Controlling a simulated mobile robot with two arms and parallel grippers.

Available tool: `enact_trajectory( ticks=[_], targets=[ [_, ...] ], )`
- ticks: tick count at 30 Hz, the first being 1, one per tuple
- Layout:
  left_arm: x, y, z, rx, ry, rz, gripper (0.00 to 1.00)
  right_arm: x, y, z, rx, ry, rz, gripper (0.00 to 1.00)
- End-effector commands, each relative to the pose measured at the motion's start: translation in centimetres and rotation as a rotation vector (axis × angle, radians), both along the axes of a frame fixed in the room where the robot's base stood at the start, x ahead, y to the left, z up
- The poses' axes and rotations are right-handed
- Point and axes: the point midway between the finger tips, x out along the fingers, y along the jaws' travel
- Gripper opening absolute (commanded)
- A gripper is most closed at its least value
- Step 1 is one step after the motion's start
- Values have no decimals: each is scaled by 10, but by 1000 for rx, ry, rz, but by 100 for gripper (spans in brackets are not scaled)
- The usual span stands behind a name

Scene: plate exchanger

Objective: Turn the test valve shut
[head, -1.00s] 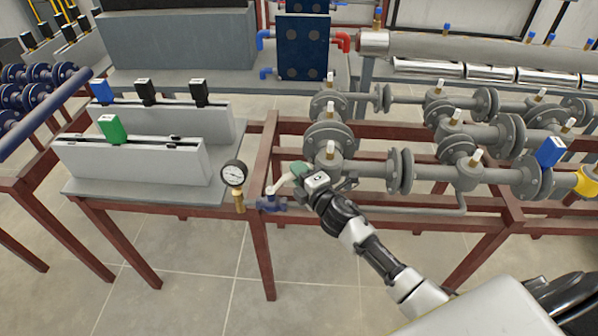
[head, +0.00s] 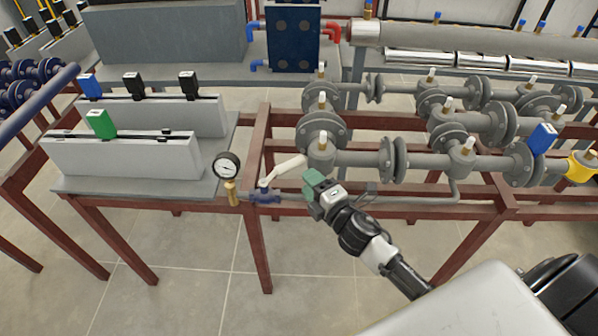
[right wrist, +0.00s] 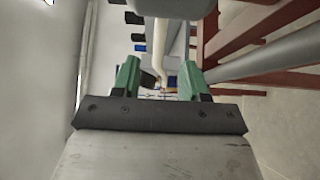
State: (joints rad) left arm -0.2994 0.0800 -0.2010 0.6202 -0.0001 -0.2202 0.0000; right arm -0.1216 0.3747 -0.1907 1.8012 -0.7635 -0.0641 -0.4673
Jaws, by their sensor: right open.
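The test valve (head: 265,196) is a small blue valve low on the front of the red frame, just right of a brass-stemmed gauge. Its cream lever (head: 288,167) slants up and right from the valve body. My right gripper (head: 311,183) has green fingers and is just right of and below the lever's far end, apart from it in the head view. In the right wrist view the gripper (right wrist: 161,75) is open and the cream lever (right wrist: 159,55) shows in line with the gap between its fingers. My left gripper is not in view.
The round gauge (head: 227,166) stands close left of the valve. Grey flanged pipes (head: 350,160) run behind and right of my gripper. Red frame beams (head: 257,245) lie below and around. Grey boxes (head: 120,158) with coloured tags sit on the left table. The floor in front is clear.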

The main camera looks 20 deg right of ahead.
Motion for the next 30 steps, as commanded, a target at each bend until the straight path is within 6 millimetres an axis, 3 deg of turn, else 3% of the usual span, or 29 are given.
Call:
enact_trajectory(
  ticks=[6, 15, 20, 24, 30],
  targets=[
    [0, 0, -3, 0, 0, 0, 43, -23, -5, 0, 0, 0, 0, 44],
    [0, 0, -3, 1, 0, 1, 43, -25, -5, 0, -1, -1, 1, 44],
    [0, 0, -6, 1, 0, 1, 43, -25, -8, 2, 84, 14, -13, 19],
    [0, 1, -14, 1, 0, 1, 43, -28, -19, 11, 438, 76, -61, 0],
    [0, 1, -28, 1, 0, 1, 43, -39, -34, 26, 1234, 213, -146, 0]
  ],
)
